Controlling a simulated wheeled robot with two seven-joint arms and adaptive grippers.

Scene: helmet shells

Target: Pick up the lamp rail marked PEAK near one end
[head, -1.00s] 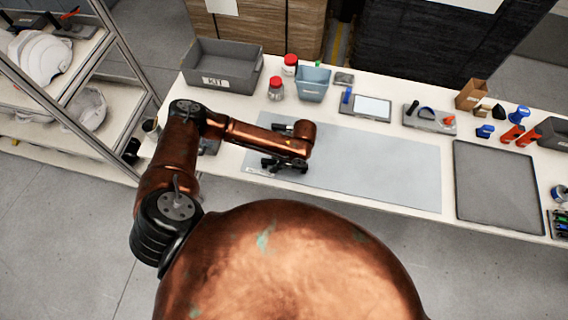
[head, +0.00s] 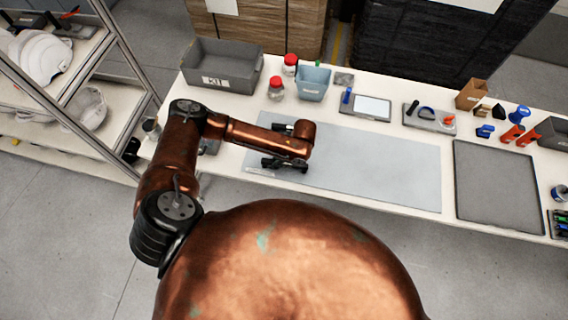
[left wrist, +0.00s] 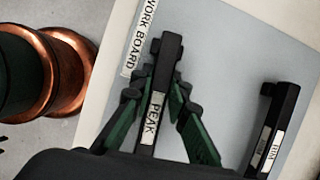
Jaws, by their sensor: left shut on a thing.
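The lamp rail marked PEAK (left wrist: 156,116) is a black bar with a white label, seen in the left wrist view. My left gripper (left wrist: 163,86) has its dark, green-padded fingers on both sides of this rail and is shut on it, around the labelled part. In the head view my left gripper (head: 284,163) is low over the left part of the grey work board (head: 380,172) and hides most of the rail. A second black rail (left wrist: 275,130) with white labels lies to the right, apart from the gripper. My right gripper is not in view.
Behind the board stand a grey KIT bin (head: 222,68), red-lidded jars (head: 276,88) and a blue bin (head: 313,83). A dark tray (head: 497,190) lies right of the board. The board's middle and right are clear. A shelf rack (head: 85,100) stands at the left.

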